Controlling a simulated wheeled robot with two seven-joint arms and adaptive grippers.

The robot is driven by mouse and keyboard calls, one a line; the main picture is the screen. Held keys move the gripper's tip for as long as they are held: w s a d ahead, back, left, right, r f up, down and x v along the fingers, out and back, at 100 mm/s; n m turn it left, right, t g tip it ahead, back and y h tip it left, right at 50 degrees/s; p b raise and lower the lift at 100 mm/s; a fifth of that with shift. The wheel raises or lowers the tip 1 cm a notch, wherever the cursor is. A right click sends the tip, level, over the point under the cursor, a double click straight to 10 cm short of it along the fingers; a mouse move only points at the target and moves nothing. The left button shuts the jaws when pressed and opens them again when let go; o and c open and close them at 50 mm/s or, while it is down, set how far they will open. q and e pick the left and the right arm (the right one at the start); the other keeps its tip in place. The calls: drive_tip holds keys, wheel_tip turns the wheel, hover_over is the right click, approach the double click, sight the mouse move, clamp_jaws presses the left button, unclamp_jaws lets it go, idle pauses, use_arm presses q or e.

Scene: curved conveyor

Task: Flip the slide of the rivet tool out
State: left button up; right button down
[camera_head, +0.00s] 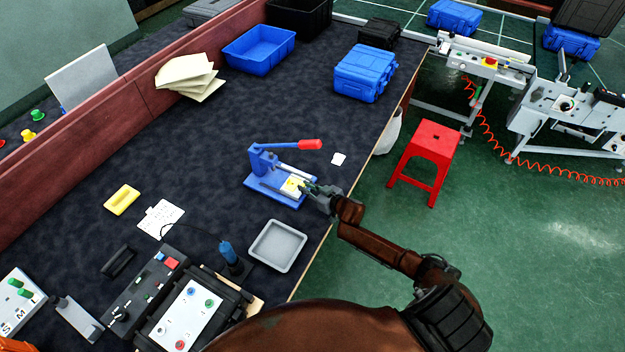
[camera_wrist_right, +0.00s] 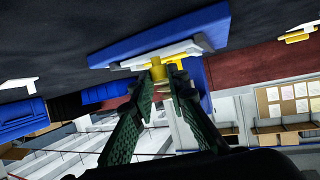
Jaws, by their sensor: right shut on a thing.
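The rivet tool (camera_head: 262,165) is blue with a red-tipped lever and stands near the right edge of the dark table. Its slide (camera_head: 293,185), white with a yellow part, lies low on the tool's base. My right gripper (camera_head: 308,188) reaches in from the right at the slide. In the right wrist view its green fingers (camera_wrist_right: 160,82) are shut on the yellow part (camera_wrist_right: 158,70) of the slide, with the white plate (camera_wrist_right: 185,53) and blue base (camera_wrist_right: 150,32) beyond. The fingers hide part of the slide. My left gripper is not in view.
A grey tray (camera_head: 278,246) lies on the table in front of the tool. A small white piece (camera_head: 338,159) lies to its right. A red stool (camera_head: 425,160) stands beside the table.

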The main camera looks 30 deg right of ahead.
drive_tip(key=shift+s+d, duration=0.1)
drive_tip(key=shift+d, duration=0.05)
drive_tip(key=shift+s+f, duration=0.1)
drive_tip(key=c, duration=2.1)
unclamp_jaws()
drive_tip(key=shift+s+d, duration=0.1)
drive_tip(key=shift+o, duration=1.3)
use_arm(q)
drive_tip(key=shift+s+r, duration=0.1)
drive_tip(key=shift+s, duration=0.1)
use_arm(e)
drive_tip(key=v, duration=1.2)
